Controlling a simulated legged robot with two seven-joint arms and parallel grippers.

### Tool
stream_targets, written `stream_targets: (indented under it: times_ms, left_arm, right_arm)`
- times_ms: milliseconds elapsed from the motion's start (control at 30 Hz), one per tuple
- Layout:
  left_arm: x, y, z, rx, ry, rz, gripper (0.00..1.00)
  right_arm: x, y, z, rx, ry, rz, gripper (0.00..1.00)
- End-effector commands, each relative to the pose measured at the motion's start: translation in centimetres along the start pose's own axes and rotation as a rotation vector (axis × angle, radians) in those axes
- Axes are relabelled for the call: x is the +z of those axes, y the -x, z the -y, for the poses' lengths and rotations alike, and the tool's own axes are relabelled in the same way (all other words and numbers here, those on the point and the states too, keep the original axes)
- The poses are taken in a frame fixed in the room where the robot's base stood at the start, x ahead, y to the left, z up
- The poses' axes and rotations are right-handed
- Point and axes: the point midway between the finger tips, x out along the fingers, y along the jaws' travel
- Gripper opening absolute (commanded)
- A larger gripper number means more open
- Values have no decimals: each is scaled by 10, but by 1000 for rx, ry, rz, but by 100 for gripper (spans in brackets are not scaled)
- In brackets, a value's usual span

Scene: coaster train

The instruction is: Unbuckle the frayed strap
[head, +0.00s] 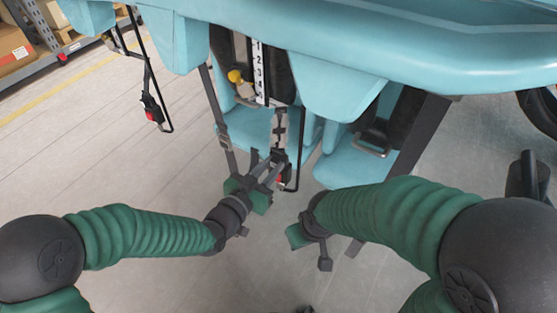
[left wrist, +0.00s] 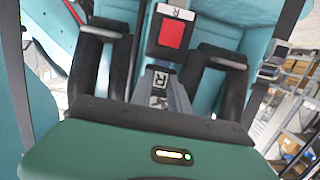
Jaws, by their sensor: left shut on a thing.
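The worn strap (head: 279,130) hangs from the teal coaster car, with ragged pale patches along its edges. A black buckle with a red button (head: 280,181) hangs at its lower end, partly hidden by my left gripper. The red button (left wrist: 171,33) faces the left wrist view, below a white tag marked R. My left gripper (head: 270,167) is at the buckle; its grey fingers (left wrist: 162,92) are close together on a small piece marked R (left wrist: 160,79) just below the buckle. My right gripper (head: 328,245) is below and to the right, apart from the strap; its fingers are unclear.
Another strap with a red-button buckle (head: 154,115) hangs at the left. Black bars (head: 297,150) hang beside the buckle. Shelves with boxes (head: 12,45) stand far left. The floor at left is clear.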

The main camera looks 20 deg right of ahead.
Motion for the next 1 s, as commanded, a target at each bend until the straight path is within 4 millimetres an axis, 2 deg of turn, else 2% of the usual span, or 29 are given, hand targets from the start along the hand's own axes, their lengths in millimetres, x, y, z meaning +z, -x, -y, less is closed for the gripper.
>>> stream_targets:
  times_ms: [900, 1000]
  left_arm:
    - [-49, 6, 0, 0, 0, -1, 0]
    - [-50, 6, 0, 0, 0, -1, 0]
  right_arm:
    - [-10, 41, 0, 0, 0, 0, 0]
    - [-10, 41, 0, 0, 0, 0, 0]
